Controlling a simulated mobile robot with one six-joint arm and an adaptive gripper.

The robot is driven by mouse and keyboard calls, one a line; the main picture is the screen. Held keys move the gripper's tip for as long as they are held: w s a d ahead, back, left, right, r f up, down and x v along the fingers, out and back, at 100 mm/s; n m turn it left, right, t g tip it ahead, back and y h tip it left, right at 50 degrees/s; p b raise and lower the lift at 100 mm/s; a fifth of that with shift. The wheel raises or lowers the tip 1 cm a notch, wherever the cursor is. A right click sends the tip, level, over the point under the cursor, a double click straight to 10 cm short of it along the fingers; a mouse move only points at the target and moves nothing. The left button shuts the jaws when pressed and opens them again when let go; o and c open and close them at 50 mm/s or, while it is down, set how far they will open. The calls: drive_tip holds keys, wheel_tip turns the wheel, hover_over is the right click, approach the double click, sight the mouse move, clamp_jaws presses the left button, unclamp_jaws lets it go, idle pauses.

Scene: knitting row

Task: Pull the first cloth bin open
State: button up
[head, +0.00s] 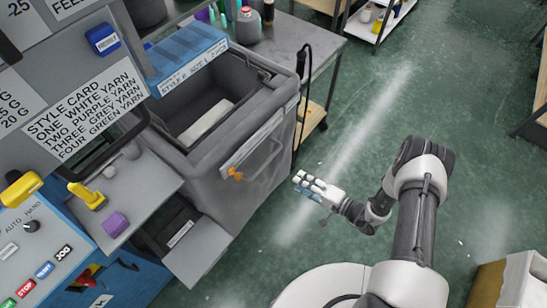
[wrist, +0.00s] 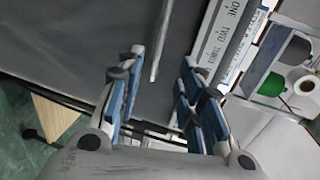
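A grey cloth bin (head: 222,186) stands below the blue label strip, with its top partly open and a pale piece inside. A grey bar handle (head: 270,165) and an orange knob (head: 236,174) are on its front face. My gripper (head: 312,187) is to the right of the bin front, apart from it, above the floor. In the wrist view my gripper (wrist: 158,98) is open, with blue-padded fingers apart and nothing held. A thin pale bar (wrist: 162,42), apparently the handle, lies ahead between the fingers, against a dark grey surface. Whether they touch cannot be told.
A control panel (head: 40,255) is at far left. Green floor (head: 350,130) is clear at right.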

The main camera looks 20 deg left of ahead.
sight(266, 161)
drive_tip(key=b+x, duration=0.2)
drive_tip(key=x, duration=1.5)
drive_tip(key=shift+s+a+b, duration=0.1)
drive_tip(key=shift+a+b, duration=0.1)
drive_tip(key=shift+b, duration=0.2)
clamp_jaws()
